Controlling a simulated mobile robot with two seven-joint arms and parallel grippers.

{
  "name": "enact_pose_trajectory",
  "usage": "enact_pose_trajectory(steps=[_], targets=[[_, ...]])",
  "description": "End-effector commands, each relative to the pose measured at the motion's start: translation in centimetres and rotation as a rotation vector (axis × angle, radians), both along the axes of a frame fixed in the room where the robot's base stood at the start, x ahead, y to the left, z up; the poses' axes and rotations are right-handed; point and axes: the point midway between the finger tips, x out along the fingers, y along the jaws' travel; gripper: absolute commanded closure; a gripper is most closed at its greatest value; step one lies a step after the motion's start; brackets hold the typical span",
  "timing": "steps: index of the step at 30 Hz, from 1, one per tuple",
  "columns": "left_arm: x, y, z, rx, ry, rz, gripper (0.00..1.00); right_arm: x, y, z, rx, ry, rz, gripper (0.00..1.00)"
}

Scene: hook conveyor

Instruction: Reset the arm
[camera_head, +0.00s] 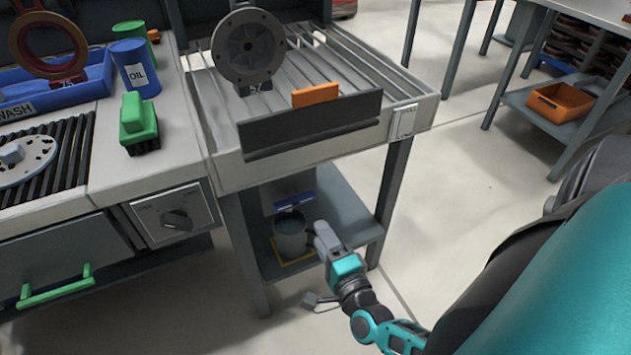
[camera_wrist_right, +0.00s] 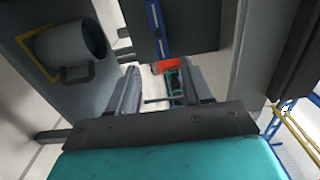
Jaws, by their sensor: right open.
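My right arm comes in from the lower right in the head view. Its gripper (camera_head: 318,272) is in front of the grey stand's lower shelf, near the grey bucket. In the right wrist view the gripper (camera_wrist_right: 162,82) has its two dark fingers apart with nothing between them. The bucket (camera_head: 290,235) stands on the shelf inside a yellow outline; it also shows at the upper left of the wrist view (camera_wrist_right: 70,45). It is apart from the fingers in the wrist view. My left gripper is not in view.
An orange bin (camera_head: 560,103) sits right. Open floor (camera_head: 470,180) lies between.

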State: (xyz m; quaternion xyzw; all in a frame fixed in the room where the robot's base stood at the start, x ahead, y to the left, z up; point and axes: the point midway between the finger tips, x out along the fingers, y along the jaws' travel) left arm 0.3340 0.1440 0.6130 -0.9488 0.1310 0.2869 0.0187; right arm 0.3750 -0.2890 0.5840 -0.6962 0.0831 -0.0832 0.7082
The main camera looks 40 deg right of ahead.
Motion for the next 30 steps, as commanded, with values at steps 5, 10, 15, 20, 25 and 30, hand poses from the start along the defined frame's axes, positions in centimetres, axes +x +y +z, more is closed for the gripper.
enact_pose_trajectory(steps=[5,10,15,20,25,30], targets=[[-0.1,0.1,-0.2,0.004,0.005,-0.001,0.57,-0.6,0.1,0.0,0.000,-0.001,0.000,0.51],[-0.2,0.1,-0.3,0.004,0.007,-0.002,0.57,-0.5,0.1,0.0,0.000,-0.001,0.000,0.51],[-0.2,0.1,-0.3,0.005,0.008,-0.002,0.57,-0.5,0.1,0.0,0.000,-0.001,0.000,0.51],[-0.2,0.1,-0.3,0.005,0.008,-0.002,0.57,-0.5,0.2,0.0,-0.005,0.002,0.005,0.51],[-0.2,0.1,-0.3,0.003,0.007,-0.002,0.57,0.1,3.4,0.7,-0.151,0.068,0.131,0.51],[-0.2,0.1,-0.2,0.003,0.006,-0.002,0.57,-0.1,9.8,1.8,-0.573,0.202,0.415,0.51]])
